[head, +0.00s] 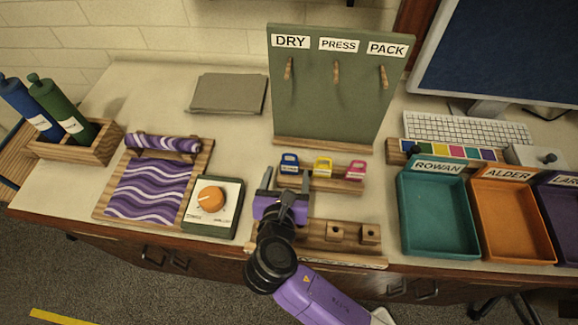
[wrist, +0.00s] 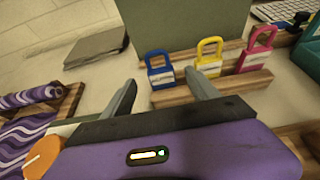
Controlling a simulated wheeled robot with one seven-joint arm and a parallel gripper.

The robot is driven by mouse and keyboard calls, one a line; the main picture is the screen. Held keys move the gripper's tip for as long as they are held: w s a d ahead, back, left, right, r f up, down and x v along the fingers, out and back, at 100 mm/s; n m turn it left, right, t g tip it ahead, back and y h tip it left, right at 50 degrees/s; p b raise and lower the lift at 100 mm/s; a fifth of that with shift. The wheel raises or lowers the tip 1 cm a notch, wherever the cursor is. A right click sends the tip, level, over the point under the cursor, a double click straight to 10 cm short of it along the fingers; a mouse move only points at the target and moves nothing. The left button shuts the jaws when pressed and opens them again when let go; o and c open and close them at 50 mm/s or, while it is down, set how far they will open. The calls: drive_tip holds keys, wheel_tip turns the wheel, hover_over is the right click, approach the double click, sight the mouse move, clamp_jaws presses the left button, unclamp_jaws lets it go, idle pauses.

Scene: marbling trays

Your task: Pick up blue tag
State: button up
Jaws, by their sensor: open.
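The blue tag (head: 289,163) stands upright at the left end of a small wooden rack (head: 335,185), beside a yellow tag (head: 323,167) and a pink tag (head: 355,171). In the wrist view the blue tag (wrist: 160,70) shows its loop handle and a pale label band, just beyond my fingertips. My gripper (head: 282,178) is open and empty, in front of the blue tag and apart from it. In the wrist view the fingers of my gripper (wrist: 160,85) lie to either side of the blue tag's line, without reaching around it.
A green board (head: 335,110) with DRY, PRESS and PACK labels and pegs stands behind the rack. A wooden block stand (head: 340,236) is in front. Teal (head: 437,250) and orange (head: 515,255) trays are at right.

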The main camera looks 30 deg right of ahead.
sight(289, 165)
drive_tip(key=x, duration=0.6)
drive_tip(key=shift+c, duration=0.4)
drive_tip(key=c, duration=1.3)
drive_tip(key=shift+r, duration=0.1)
wheel_tip(289, 165, up, 20)
drive_tip(key=shift+f+p, duration=0.1)
drive_tip(key=shift+p, duration=0.4)
